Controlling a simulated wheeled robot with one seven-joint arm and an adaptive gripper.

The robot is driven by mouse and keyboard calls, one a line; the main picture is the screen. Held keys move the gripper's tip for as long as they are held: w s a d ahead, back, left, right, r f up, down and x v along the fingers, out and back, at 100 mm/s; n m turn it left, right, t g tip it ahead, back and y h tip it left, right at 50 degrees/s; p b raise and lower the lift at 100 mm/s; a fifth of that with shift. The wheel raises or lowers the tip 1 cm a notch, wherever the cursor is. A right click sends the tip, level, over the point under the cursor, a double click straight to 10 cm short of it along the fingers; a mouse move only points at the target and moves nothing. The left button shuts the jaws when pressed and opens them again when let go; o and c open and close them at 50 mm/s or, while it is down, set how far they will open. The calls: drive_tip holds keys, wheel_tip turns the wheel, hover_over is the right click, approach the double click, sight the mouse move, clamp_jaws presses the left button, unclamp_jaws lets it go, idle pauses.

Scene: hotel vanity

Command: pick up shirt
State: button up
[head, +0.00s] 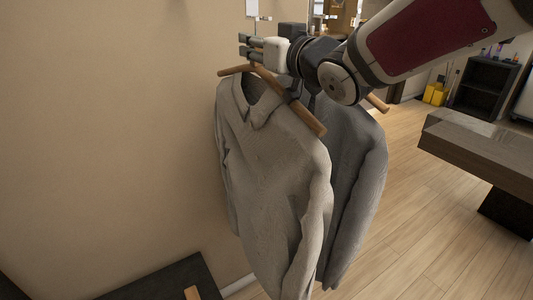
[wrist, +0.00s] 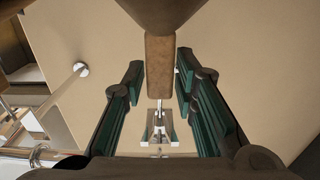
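Two grey long-sleeved shirts hang on wooden hangers in the head view: the lighter front shirt (head: 270,150) and a darker back shirt (head: 360,170) partly hidden behind it. The front hanger (head: 300,110) runs through the front shirt's collar, just under my gripper. My gripper (head: 245,46) is above the collar, its fingers pointing left towards the wall. In the wrist view, my gripper's fingers (wrist: 160,95) are apart, with a brown wooden piece (wrist: 160,65) showing between them. Narrow gaps show beside the wood. The hanger hooks are hidden in the head view.
A beige wall (head: 110,120) stands close on the left. A metal rod (wrist: 58,97) meets a wall in the wrist view. A dark low surface (head: 170,280) lies at lower left. A wooden bench (head: 480,150) stands at right. The wooden floor (head: 420,240) between is clear.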

clamp_jaws()
drive_tip(key=shift+r, duration=0.25)
drive_tip(key=shift+r, duration=0.55)
drive_tip(key=shift+s+d, duration=0.15)
drive_tip(key=v, duration=1.7)
drive_tip(key=shift+s+d+p, duration=0.2)
drive_tip(key=shift+s+p, duration=0.05)
drive_tip(key=shift+p, duration=0.1)
drive_tip(key=shift+f, duration=0.1)
